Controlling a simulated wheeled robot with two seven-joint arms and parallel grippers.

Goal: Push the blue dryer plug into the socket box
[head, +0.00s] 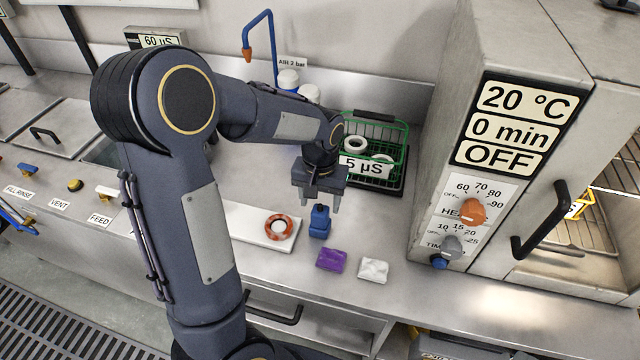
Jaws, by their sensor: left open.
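A small blue block with a narrower, darker top (320,222) stands upright on the steel bench. It looks like the blue dryer plug and socket box, but I cannot tell where one ends and the other begins, or how deep the plug sits. My left gripper (317,203) is open and points down just above it, with a finger to either side of its top. I cannot tell whether the fingers touch it. The dryer (436,150) with the 20 °C, 0 min, OFF display stands to the right. My right gripper is out of view.
A white board with an orange ring (279,228) lies left of the block. A purple cloth (331,259) and a white cloth (373,270) lie in front. A green wire basket (400,128) stands behind. The bench between the cloths and dryer is clear.

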